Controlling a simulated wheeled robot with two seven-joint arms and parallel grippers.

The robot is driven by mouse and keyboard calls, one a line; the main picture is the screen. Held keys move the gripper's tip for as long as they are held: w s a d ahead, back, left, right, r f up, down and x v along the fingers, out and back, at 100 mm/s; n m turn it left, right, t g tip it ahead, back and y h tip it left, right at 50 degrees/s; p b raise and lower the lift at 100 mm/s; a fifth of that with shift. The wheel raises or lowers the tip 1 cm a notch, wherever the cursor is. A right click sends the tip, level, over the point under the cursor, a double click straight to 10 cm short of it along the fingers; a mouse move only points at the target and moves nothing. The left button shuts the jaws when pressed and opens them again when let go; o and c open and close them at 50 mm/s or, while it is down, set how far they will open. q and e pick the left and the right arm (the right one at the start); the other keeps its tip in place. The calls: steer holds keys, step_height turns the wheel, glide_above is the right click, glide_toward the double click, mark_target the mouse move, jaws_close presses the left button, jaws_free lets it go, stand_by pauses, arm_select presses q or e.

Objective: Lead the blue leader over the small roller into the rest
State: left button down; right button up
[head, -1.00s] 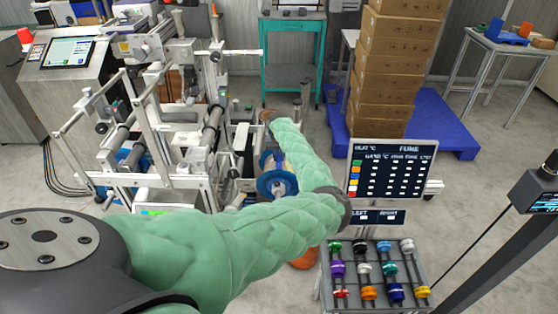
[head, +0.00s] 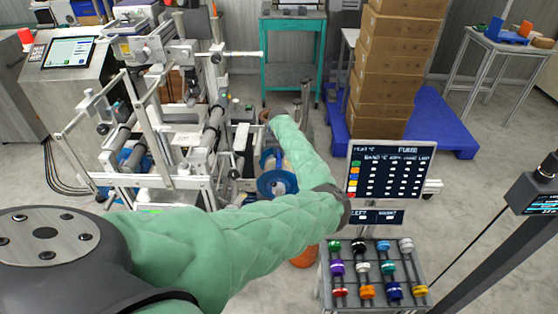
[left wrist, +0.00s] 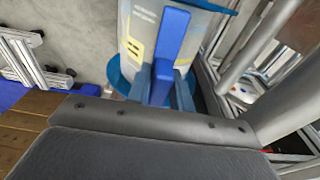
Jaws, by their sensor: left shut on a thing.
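The blue leader (left wrist: 172,40) is a flat blue strip in the left wrist view. It runs down in front of a pale printed roll with blue flanges (left wrist: 226,5). My left gripper (left wrist: 161,82) is shut on the leader's lower part, close to the roll. In the head view my green left arm reaches to the machine, and its wrist end hides the fingers and the leader. A blue-flanged reel (head: 277,184) shows below the forearm. I cannot make out which part is the small roller or the rest. My right gripper is not in view.
The steel machine frame (head: 190,182) with several rollers and bars stands left of the reel. A rack (head: 376,280) of coloured spools and a display board (head: 391,172) stand right of my arm. Stacked cartons (head: 385,95) on a blue pallet (head: 455,130) are behind.

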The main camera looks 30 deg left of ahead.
arm_select(q)
steer(key=shift+r+p, duration=1.2)
steer(key=shift+r, duration=0.15)
stand_by(0.6)
steer(key=s+a+r+p, duration=0.1)
steer(key=a+r+p, duration=0.2)
steer(key=r+p, duration=0.6)
steer(key=shift+s+r+p, duration=0.35)
steer(key=shift+s+r, duration=0.05)
steer(key=shift+r, duration=0.3)
stand_by(1.5)
steer(key=shift+s+a, duration=0.1)
steer(key=shift+a, duration=0.1)
steer(key=shift+s+a+p, duration=0.5)
steer(key=shift+s+a, duration=0.1)
steer(key=shift+a, duration=0.4)
steer(key=shift+s+a+p, duration=0.5)
steer(key=shift+s+a, duration=0.1)
steer(key=shift+a, duration=0.35)
